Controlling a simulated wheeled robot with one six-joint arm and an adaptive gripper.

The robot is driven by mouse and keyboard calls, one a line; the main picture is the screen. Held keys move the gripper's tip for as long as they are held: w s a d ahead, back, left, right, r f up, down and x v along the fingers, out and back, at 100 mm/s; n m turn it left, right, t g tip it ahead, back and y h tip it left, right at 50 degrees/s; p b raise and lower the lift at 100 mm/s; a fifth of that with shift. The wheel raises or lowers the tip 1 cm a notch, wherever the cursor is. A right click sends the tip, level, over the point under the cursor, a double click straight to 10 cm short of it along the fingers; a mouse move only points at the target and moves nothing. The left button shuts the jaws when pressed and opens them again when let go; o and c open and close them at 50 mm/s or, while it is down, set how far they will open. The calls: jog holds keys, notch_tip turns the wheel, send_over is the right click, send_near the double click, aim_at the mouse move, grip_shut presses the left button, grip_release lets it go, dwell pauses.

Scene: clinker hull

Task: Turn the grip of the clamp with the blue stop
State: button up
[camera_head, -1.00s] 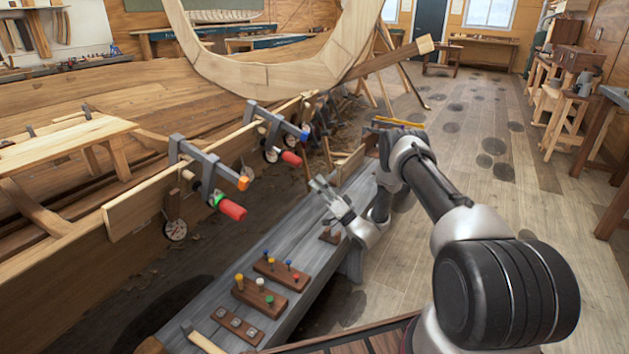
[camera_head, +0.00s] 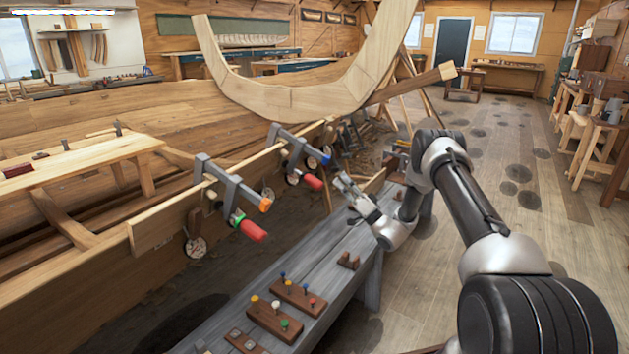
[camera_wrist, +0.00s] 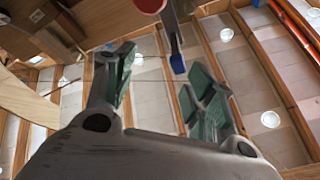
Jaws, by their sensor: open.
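The clamp with the blue stop (camera_head: 296,147) sits on the hull's upper plank edge. Its blue stop (camera_head: 326,157) is at the bar's end, and its red grip (camera_head: 312,182) hangs below. My gripper (camera_head: 344,184) is open and empty, just right of the red grip and apart from it. In the wrist view, the blue stop (camera_wrist: 178,64) shows beyond and between my open fingers (camera_wrist: 160,88). Part of the red grip (camera_wrist: 150,4) shows at the top edge, cut off by the frame.
A second clamp (camera_head: 228,186) with an orange stop (camera_head: 265,204) and red grip (camera_head: 253,230) is nearer on the same plank. A grey bench (camera_head: 340,262) runs below my arm, bearing wooden blocks (camera_head: 275,320) with coloured pegs. Open floor (camera_head: 490,200) lies to the right.

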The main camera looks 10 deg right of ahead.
notch_tip(320, 180, up, 2)
jog(key=m+g, duration=0.1)
jog(key=m, duration=0.1)
jog(key=m+g+h, duration=0.3)
jog(key=m+g, duration=0.3)
jog(key=m, duration=1.7)
send_near(322, 187)
jog(key=x, duration=1.1)
jog(key=shift+r, duration=0.15)
jog(key=shift+c, duration=0.3)
jog(key=c, duration=1)
